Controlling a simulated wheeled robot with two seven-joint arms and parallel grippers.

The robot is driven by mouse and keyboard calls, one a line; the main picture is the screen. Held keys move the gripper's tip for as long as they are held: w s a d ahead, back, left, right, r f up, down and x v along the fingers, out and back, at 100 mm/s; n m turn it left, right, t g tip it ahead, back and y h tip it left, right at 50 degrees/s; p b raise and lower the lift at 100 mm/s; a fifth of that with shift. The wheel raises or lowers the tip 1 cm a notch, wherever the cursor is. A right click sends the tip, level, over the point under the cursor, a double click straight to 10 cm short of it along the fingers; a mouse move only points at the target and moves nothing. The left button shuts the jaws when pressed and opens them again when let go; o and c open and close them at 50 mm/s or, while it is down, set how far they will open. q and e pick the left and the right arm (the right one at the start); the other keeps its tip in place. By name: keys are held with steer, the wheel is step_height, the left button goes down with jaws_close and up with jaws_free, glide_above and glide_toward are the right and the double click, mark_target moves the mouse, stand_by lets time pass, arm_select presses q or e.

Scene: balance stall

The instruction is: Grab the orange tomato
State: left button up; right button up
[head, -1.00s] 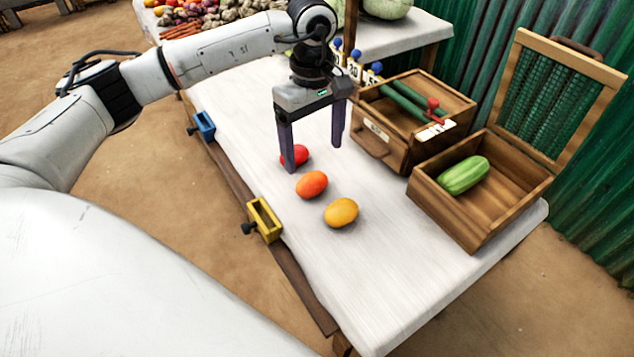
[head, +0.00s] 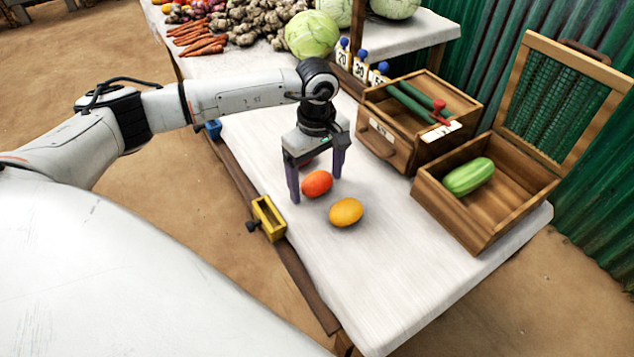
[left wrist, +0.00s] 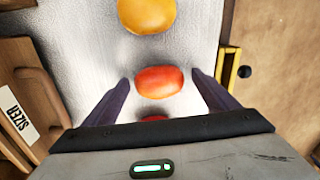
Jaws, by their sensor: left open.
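The orange tomato (head: 317,183) lies on the white table, between a yellow tomato (head: 346,212) and a red one. My left gripper (head: 316,188) is open and points down at it, one finger on either side in the head view. In the left wrist view the orange tomato (left wrist: 158,81) sits between the open fingertips, with the yellow tomato (left wrist: 146,14) beyond it. The red tomato (left wrist: 154,118) is mostly hidden by the gripper body. My right gripper is not in view.
A yellow clamp (head: 268,217) is on the table's left edge. An open wooden crate (head: 470,229) holding a green vegetable (head: 468,176) stands at right, next to a wooden box (head: 388,149) with green rods. Vegetables lie at the back. The front of the table is clear.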

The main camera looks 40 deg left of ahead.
arm_select(q)
steer(key=c, duration=1.1)
steer(key=shift+c, duration=0.2)
steer(key=shift+r, duration=0.15)
